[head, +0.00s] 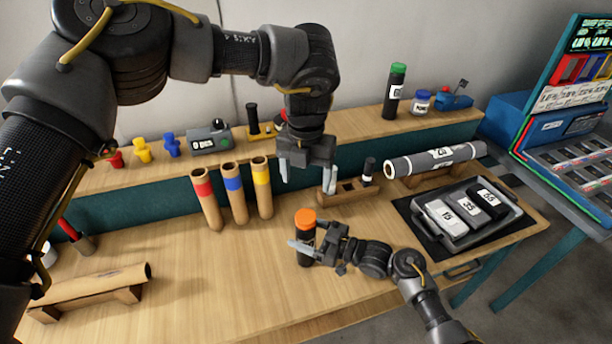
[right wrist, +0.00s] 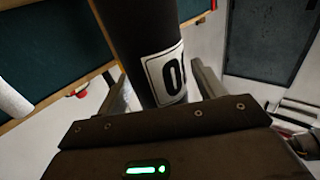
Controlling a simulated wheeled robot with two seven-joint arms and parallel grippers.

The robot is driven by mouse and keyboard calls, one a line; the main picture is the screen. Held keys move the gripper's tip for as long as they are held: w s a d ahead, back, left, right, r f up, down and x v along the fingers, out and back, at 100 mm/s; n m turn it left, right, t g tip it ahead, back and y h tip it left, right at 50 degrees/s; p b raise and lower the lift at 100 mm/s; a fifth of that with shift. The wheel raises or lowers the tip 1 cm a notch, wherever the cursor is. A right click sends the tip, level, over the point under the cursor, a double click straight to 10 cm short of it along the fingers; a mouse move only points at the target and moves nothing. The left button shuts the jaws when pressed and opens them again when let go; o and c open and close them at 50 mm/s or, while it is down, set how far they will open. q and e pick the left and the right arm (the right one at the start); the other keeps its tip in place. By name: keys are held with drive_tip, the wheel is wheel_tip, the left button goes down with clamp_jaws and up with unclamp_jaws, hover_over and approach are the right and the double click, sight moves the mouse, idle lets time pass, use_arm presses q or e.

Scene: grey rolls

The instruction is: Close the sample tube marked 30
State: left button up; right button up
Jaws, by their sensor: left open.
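A black sample tube (head: 306,258) with an orange cap (head: 305,216) on top stands upright in front of the wooden rack. My right gripper (head: 308,248) has its fingers around the tube's body and appears shut on it. In the right wrist view the tube (right wrist: 143,30) is between the fingers (right wrist: 160,92). Its white label (right wrist: 166,74) shows a 0; the rest of the number is turned out of sight. My left gripper (head: 306,180) is open and empty, pointing down above and behind the orange cap. Whether the cap is fully seated cannot be told.
A small wooden rack (head: 348,191) holds a dark tube (head: 369,168) behind my grippers. Three cardboard tubes with red, blue and yellow bands (head: 234,195) stand to the left. A grey roll (head: 435,160) and a tray (head: 486,232) with labelled blocks are right.

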drive_tip(key=shift+o, duration=0.3)
drive_tip(key=shift+d, duration=0.1)
drive_tip(key=shift+s+d, duration=0.15)
drive_tip(key=shift+d, duration=0.1)
drive_tip(key=b+v, duration=0.2)
drive_tip(key=v, duration=0.8)
drive_tip(key=shift+b, duration=0.3)
